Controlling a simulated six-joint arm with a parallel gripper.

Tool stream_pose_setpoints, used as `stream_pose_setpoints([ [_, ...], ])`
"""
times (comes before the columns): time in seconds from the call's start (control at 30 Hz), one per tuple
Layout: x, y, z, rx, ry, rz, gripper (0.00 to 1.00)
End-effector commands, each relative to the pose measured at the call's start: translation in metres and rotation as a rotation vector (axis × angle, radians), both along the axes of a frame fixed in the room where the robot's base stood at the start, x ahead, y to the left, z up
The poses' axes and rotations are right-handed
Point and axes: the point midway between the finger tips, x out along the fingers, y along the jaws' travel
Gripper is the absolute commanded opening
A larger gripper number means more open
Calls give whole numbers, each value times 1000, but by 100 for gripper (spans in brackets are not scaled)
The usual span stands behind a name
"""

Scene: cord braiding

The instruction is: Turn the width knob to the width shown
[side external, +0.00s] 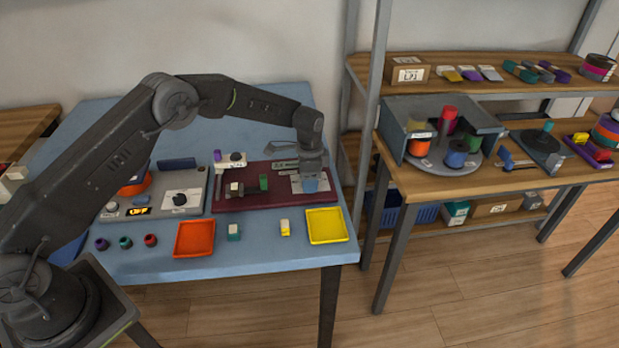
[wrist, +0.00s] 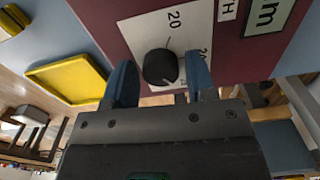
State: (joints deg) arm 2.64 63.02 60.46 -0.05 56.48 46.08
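The width knob (wrist: 160,67) is a round black knob with a pale pointer line on a white dial plate (wrist: 143,26). The plate carries printed numbers, one reading 20. My gripper (wrist: 160,76) is open, with one blue finger on each side of the knob. I cannot tell whether either finger touches it. In the side view my gripper (side external: 311,184) points down over the white plate at the right end of the maroon board (side external: 240,201), and hides the knob. A display (wrist: 269,14) beside the dial shows a cut-off "m"; its value is out of view.
A yellow tray (side external: 326,226) and an orange tray (side external: 195,238) lie along the blue table's front. Small blocks stand between them. A grey panel (side external: 150,209) with another dial is left of the board. Wooden shelving (side external: 483,182) with spools stands right.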

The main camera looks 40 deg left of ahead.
Motion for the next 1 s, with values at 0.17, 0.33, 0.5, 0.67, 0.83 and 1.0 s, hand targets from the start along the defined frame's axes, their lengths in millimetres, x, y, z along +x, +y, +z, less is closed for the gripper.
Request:
stream_pose_setpoints([
  [0.17, 0, 0, 0, 0, 0, 0, 34],
  [0.33, 0, 0, 0, 0, 0, 0, 17],
  [0.5, 0, 0, 1, 0, 0, 4, 14],
  [0.67, 0, 0, 1, 0, 0, 35, 14],
  [0.83, 0, -1, 1, 1, 0, 117, 14],
  [1.0, 0, -1, 1, 0, -1, 251, 14],
])
